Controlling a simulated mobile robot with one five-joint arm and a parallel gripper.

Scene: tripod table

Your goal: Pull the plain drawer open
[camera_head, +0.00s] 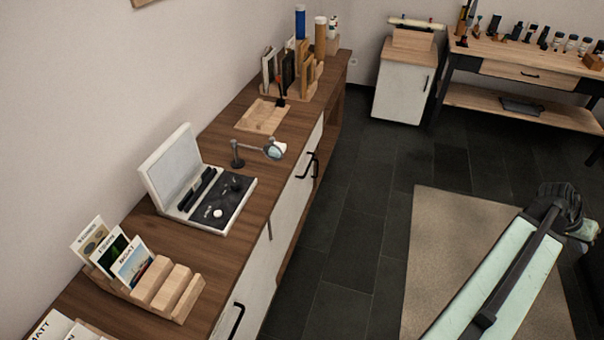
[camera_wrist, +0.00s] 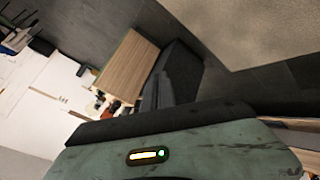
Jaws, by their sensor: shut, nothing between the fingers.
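A plain wooden drawer (camera_head: 522,73) with a dark bar handle sits under the top of the workbench at the upper right of the head view. Its front looks flush with the frame, so it appears closed. My gripper (camera_wrist: 158,88) shows in the wrist view as narrow dark fingers above the green housing. It is shut and holds nothing. My green arm reaches up the lower right of the head view, far from the drawer. I cannot pick out the drawer in the tilted wrist view.
A long brown sideboard (camera_head: 219,250) with projecting black handles runs along the left wall, carrying a case, cards and a lamp. A white cabinet (camera_head: 399,93) stands left of the workbench (camera_head: 455,46). Dark floor and a beige rug (camera_head: 440,230) lie open between.

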